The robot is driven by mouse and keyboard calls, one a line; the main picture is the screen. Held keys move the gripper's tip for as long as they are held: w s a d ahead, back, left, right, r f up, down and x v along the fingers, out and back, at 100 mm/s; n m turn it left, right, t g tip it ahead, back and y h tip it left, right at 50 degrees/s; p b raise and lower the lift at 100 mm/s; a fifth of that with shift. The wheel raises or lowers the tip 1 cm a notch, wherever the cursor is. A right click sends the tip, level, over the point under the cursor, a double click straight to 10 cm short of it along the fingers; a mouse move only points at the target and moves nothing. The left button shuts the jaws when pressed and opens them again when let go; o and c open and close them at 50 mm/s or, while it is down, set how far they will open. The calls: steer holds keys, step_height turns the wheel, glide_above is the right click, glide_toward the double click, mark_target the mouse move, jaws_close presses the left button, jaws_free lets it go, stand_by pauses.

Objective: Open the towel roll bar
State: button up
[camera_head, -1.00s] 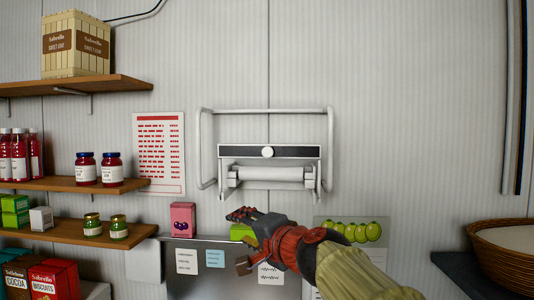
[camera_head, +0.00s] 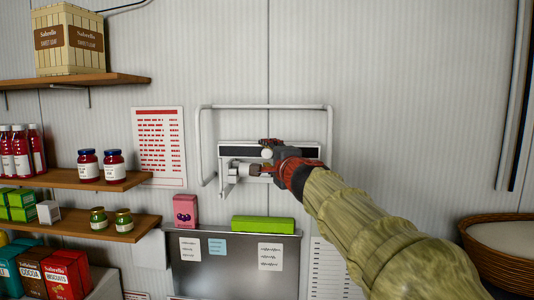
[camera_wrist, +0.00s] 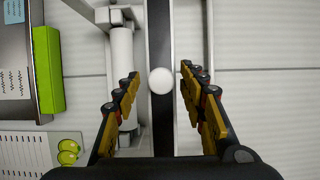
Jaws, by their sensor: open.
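The towel roll holder (camera_head: 202,130) is a white tube frame fixed to the wall. Its dark front bar (camera_head: 230,151) carries a round white knob (camera_head: 267,153), and a white roll sits below the bar. In the wrist view the knob (camera_wrist: 161,81) lies between my open fingers, with a gap on both sides. The dark bar (camera_wrist: 160,125) and the white roll (camera_wrist: 121,75) run vertically there. My gripper (camera_head: 262,158) is in front of the holder in the head view and hides its right part. It also shows in the wrist view (camera_wrist: 160,90), holding nothing.
A dark panel (camera_head: 215,272) with notes stands below the holder, with a green box (camera_head: 263,224) and a pink box (camera_head: 184,210) on top. Shelves with jars (camera_head: 88,165) are at the left. A wicker basket (camera_head: 480,250) is at the lower right. The wall above the holder is clear.

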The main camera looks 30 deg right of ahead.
steer(key=shift+x, duration=0.75)
steer(key=shift+c, duration=1.4)
steer(key=c, duration=0.8)
